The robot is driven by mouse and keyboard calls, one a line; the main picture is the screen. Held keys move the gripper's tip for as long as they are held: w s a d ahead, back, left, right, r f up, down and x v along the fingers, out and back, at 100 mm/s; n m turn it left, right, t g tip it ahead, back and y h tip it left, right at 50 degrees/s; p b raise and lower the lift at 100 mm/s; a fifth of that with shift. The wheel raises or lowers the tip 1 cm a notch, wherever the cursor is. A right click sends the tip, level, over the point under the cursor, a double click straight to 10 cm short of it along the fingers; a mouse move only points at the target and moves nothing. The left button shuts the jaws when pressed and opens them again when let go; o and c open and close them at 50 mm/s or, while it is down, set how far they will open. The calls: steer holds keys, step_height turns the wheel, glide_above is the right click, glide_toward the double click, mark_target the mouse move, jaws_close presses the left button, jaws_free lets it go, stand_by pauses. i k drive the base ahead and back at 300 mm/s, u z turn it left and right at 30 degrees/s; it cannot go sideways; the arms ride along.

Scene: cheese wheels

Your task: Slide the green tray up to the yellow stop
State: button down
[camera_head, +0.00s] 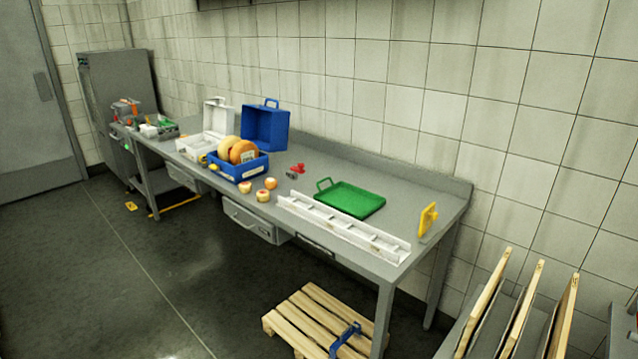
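The green tray (350,200) lies flat on the right part of the grey worktable. It has a raised green handle at its left end. The yellow stop (428,219) stands upright near the table's right end. A clear stretch of table lies between the tray's right edge and the stop, so the two are apart. My gripper is not in view.
A white slotted rack (344,227) runs along the table's (452,196) front edge, in front of the tray. Left are small round cheeses (264,195), a red-and-dark item (296,171) and a blue crate (240,174) with orange wheels. A wooden pallet (312,318) lies on the floor.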

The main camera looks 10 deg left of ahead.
mark_target(358, 203)
steer(key=z, duration=0.3)
steer(key=k, duration=0.45)
steer(key=u, duration=2.35)
steer(key=i, duration=1.75)
